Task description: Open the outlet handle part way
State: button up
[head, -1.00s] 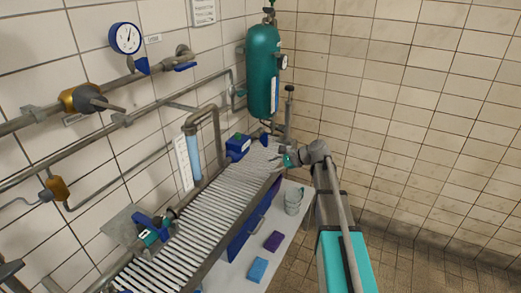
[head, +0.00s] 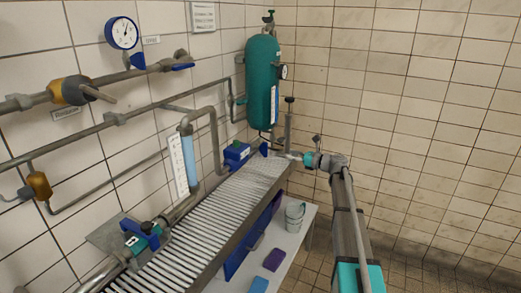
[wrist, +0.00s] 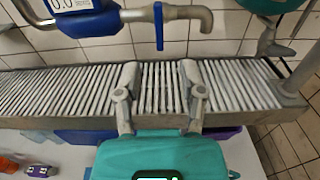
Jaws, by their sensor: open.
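The blue outlet handle (wrist: 158,26) is on the grey pipe with the down-turned spout (wrist: 203,18), near the top of the wrist view. It is a thin lever standing crosswise to the pipe. In the head view the handle (head: 264,149) is a small blue piece just right of the blue meter box (head: 237,153). My gripper (wrist: 160,76) is open and empty, with its fingers apart over the slatted rack. The handle lies beyond the gap between the fingertips, apart from them. In the head view my gripper (head: 291,155) is right of the handle.
The slatted rack (head: 205,222) runs along the wall below the pipe. A green tank (head: 262,80) and an upright grey post (head: 289,125) stand behind my gripper. A bucket (head: 295,216) and a purple block (head: 274,260) are on the low white shelf. Floor is clear at right.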

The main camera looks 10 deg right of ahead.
aim_at(260, 147)
jog(key=shift+w+a, duration=0.1)
jog(key=x, duration=1.3)
jog(key=shift+w+a, duration=0.2)
jog(key=shift+a, duration=0.05)
grip_shut()
